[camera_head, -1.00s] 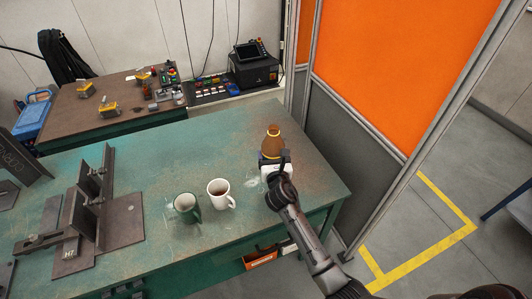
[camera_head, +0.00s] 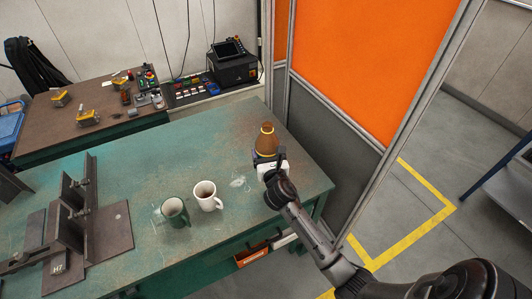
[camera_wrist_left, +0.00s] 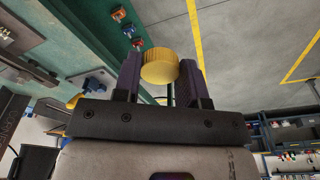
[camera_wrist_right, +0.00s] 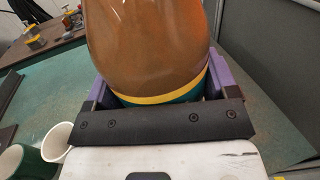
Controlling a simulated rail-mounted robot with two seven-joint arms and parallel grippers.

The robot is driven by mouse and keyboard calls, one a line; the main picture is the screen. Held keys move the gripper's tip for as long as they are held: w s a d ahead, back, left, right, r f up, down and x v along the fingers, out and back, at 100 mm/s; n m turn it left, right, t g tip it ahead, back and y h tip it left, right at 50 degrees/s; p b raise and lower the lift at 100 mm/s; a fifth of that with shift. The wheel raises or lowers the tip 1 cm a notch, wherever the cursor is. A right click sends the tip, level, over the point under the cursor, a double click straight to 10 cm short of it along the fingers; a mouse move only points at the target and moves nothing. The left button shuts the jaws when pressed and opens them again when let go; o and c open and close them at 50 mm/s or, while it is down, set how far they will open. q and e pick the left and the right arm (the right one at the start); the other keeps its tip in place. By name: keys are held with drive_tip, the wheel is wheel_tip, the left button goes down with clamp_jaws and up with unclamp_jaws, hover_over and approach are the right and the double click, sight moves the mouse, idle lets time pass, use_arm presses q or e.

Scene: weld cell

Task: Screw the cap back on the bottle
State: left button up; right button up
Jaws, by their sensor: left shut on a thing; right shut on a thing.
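A brown bottle (camera_head: 266,140) with a yellow band stands upright on the green table (camera_head: 110,170) near its right end. My right gripper (camera_head: 266,158) is shut on the bottle low on its body. In the right wrist view the bottle (camera_wrist_right: 150,45) fills the space between the purple fingers of my right gripper (camera_wrist_right: 160,98). My left gripper (camera_wrist_left: 160,75) is shut on a yellow ridged cap (camera_wrist_left: 160,66), seen in the left wrist view. My left gripper is out of the head view. The bottle's top looks narrow and its opening is too small to make out.
A white mug (camera_head: 207,196) and a green mug (camera_head: 175,212) stand left of the bottle. A steel fixture (camera_head: 75,215) takes up the table's left part. An orange and grey partition (camera_head: 350,70) stands close behind the right end. The table middle is fairly clear.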

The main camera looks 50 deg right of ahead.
drive_tip(key=shift+r, duration=0.1)
idle(0.3)
drive_tip(key=o, duration=0.7)
drive_tip(key=c, duration=0.9)
drive_tip(key=shift+o, duration=0.2)
